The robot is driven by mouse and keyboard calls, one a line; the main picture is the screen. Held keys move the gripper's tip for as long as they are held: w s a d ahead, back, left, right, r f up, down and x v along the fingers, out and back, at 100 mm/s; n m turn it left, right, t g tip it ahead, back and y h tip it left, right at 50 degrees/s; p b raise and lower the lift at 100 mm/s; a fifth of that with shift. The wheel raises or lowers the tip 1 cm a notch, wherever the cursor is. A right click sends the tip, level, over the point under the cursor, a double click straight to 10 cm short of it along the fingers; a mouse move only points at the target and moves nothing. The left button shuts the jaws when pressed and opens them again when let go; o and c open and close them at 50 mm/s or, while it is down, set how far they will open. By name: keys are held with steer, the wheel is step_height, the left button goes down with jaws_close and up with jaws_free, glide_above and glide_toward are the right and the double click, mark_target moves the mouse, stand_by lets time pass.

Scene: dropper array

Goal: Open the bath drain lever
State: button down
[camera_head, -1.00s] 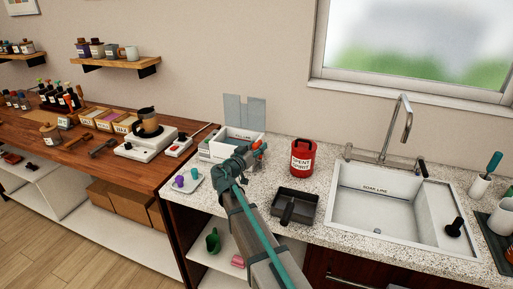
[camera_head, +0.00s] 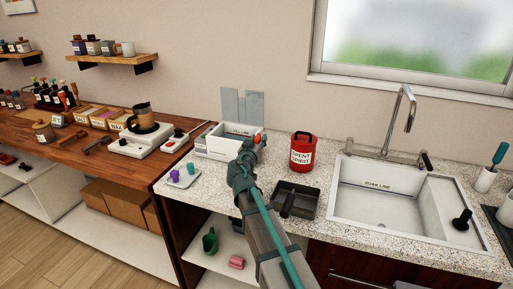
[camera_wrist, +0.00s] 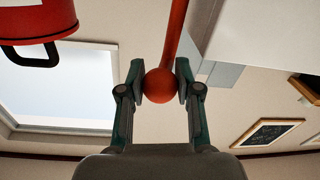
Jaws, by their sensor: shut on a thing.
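The drain lever is a red rod (camera_wrist: 174,35) ending in a round red knob (camera_wrist: 160,86). In the wrist view the knob sits between both fingertips of my gripper (camera_wrist: 160,90), which is shut on it. In the head view my gripper (camera_head: 251,142) is at the right front of the white bath (camera_head: 213,147), with a bit of the red-orange knob (camera_head: 258,138) showing beside it. The bath's wall also shows in the wrist view (camera_wrist: 250,40). My arm and gripper hide the lever's lower part and the bath's right front.
A red can labelled spent spirit (camera_head: 303,155) stands close to the right of my gripper. A dark tray (camera_head: 306,207) lies in front of it. A small dish with coloured pieces (camera_head: 183,183) is to the left. A sink (camera_head: 385,205) lies farther right.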

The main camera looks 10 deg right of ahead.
stand_by(0.3)
steer(key=c, duration=0.8)
jaws_free()
steer(key=v, duration=1.2)
